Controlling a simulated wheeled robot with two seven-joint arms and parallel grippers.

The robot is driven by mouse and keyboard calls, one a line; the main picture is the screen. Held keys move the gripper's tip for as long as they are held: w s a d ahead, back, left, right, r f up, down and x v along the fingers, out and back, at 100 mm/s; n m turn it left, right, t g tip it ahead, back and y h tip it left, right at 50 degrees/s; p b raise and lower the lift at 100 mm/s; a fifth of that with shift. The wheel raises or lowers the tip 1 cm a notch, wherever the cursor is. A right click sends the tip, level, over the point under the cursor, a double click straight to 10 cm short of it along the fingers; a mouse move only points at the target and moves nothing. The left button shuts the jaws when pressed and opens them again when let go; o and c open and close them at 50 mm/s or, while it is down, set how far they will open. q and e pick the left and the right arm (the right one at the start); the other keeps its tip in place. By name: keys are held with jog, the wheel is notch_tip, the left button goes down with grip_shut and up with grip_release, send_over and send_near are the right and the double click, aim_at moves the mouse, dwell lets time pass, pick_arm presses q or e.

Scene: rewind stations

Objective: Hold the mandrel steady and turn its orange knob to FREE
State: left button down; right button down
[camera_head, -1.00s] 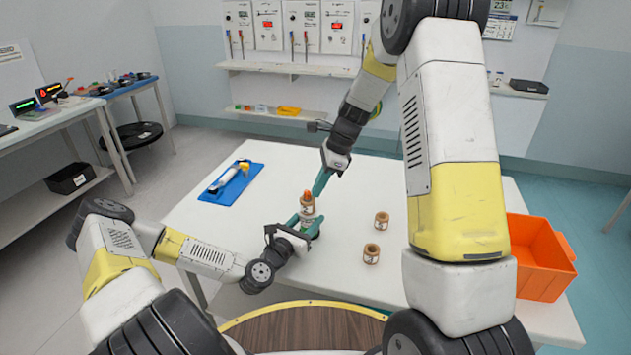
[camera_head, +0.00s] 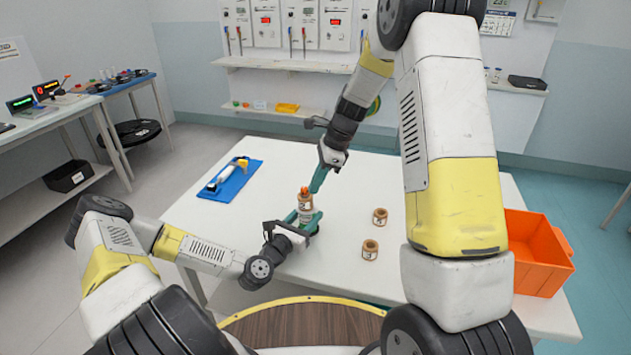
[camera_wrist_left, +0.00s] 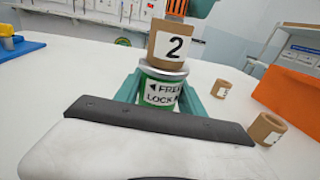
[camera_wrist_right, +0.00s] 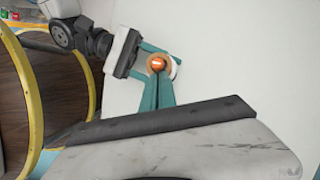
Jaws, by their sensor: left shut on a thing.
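The mandrel has a green base (camera_wrist_left: 158,94) marked FREE and LOCK, a metal collar, and a brown core (camera_wrist_left: 170,47) labelled 2 around it. Its orange knob (camera_head: 304,189) is on top and also shows in the right wrist view (camera_wrist_right: 158,63). The mandrel stands upright on the white table. My left gripper (camera_head: 305,220) is shut on the green base, a finger on either side. My right gripper (camera_wrist_right: 160,76) comes down from above, with its fingertips right at the knob. I cannot tell whether they grip it. The knob's pointer setting cannot be read.
Two loose brown cores (camera_head: 380,216) (camera_head: 370,250) stand to the right of the mandrel. An orange bin (camera_head: 538,255) is at the table's right end. A blue mat (camera_head: 237,180) with a tool lies at the back left. The table between is clear.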

pick_arm(q)
jog(key=shift+s+d, duration=0.25)
jog(key=shift+d, duration=0.15)
pick_arm(e)
jog(key=shift+w+a, duration=0.25)
jog(key=shift+a, duration=0.6)
pick_arm(q)
jog(key=shift+w+a, duration=0.2)
jog(key=shift+a, duration=0.1)
jog(key=c, duration=0.6)
grip_release()
jog(key=shift+c, duration=0.2)
pick_arm(e)
jog(key=d+r, duration=0.8)
jog(key=r, duration=0.1)
jog(key=shift+d+r, duration=0.15)
jog(key=shift+d, duration=0.1)
jog(key=shift+s, duration=0.1)
